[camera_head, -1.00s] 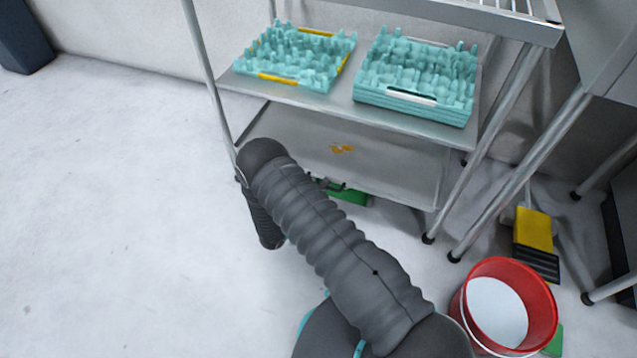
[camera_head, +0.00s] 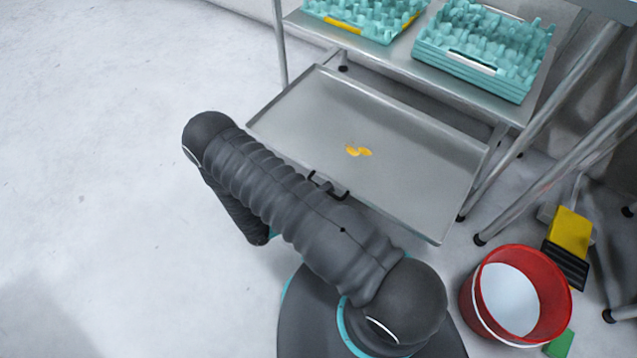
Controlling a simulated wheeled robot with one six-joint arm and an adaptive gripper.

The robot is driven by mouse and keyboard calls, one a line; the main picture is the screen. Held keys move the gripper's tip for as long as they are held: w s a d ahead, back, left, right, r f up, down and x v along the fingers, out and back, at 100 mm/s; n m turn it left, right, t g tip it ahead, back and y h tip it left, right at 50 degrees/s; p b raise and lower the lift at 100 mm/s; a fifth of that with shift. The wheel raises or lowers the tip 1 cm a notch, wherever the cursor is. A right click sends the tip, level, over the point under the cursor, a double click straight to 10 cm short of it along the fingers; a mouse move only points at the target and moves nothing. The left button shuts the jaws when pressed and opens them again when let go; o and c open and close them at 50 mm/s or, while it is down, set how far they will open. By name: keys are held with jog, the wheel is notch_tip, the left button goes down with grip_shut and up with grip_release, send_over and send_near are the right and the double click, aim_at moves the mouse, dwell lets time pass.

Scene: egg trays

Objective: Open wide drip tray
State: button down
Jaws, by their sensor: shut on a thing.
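The wide drip tray (camera_head: 300,110) is a shallow grey metal tray low under the shelf rack. It stands pulled out towards me, with most of its flat floor showing. A few yellow spots (camera_head: 357,151) lie on it. My gripper (camera_head: 325,184) is at the middle of the tray's front edge, mostly hidden behind my own arm. The exact grip on the handle is hidden.
Two teal egg trays stand on the shelf above, one at left (camera_head: 375,30) and a stack at right (camera_head: 470,75). A red bucket (camera_head: 475,300) stands on the floor at right, near a yellow brush (camera_head: 568,232). The floor at left is clear.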

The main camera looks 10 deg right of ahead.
jog(key=shift+s, duration=0.2)
jog(key=c, duration=1.2)
grip_release()
jog(key=shift+a, duration=0.1)
jog(key=v, duration=1.2)
jog(key=shift+w+f, duration=0.1)
